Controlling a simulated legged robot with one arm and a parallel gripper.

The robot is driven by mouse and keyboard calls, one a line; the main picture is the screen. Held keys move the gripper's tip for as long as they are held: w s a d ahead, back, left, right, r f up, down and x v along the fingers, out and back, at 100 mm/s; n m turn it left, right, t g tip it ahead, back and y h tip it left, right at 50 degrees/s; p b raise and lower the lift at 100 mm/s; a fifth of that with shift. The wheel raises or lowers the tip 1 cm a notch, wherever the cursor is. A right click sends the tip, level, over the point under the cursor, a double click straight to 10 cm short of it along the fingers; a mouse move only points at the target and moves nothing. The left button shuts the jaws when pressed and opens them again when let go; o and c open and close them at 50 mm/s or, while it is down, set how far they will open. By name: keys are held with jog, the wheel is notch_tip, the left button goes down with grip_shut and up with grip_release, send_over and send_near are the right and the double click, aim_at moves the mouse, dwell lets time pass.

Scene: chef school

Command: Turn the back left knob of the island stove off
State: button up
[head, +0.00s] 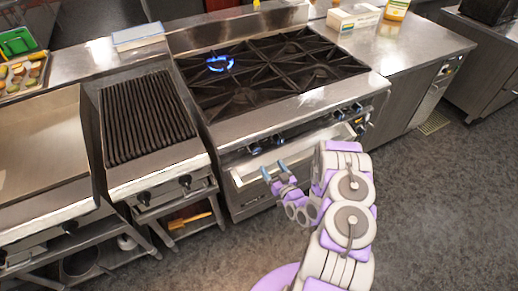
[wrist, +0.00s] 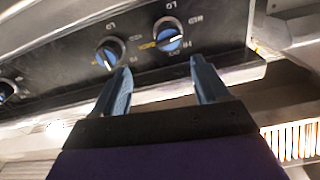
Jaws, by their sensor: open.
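The island stove (head: 290,102) shows in the head view, with a blue flame (head: 221,63) on its back left burner. Black and blue knobs line its front panel, including a left one (head: 254,148) and another (head: 279,139) to its right. In the wrist view two blue-faced knobs show, one left (wrist: 109,53) and one right (wrist: 168,35). My gripper (head: 274,172) is open and empty in front of the left pair; in the wrist view its fingertips (wrist: 162,67) lie just below the two knobs. I cannot tell which knob serves the back left burner.
A dark knob (wrist: 6,90) is cut off at the wrist view's left edge. A ribbed grill (head: 146,117) with its own knobs stands left of the stove. The floor (head: 430,210) at right is clear.

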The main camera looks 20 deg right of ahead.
aim_at(259, 152)
jog(key=w+a, duration=0.1)
jog(key=w, duration=0.1)
jog(key=w+a, duration=0.1)
jog(key=w, duration=0.1)
jog(key=w+a+b, duration=0.1)
jog(key=w, duration=0.1)
jog(key=shift+r, duration=0.2)
jog(key=w, duration=0.1)
jog(key=w+d, duration=0.1)
jog(key=w, duration=0.1)
jog(key=w+d, duration=0.1)
jog(key=w, duration=0.1)
jog(key=shift+w+f+b, duration=0.2)
jog(key=shift+b, duration=0.2)
jog(key=shift+w, duration=0.35)
jog(key=shift+w+a, duration=0.2)
jog(key=shift+w+a+r, duration=0.1)
jog(key=shift+a+r, duration=0.1)
jog(key=shift+a, duration=0.5)
jog(key=shift+d+f, duration=0.1)
jog(key=shift+d, duration=0.6)
jog(key=c, duration=0.5)
jog(key=shift+c, duration=0.6)
jog(key=shift+a, duration=0.3)
jog(key=c, duration=0.4)
jog(key=shift+d, duration=0.1)
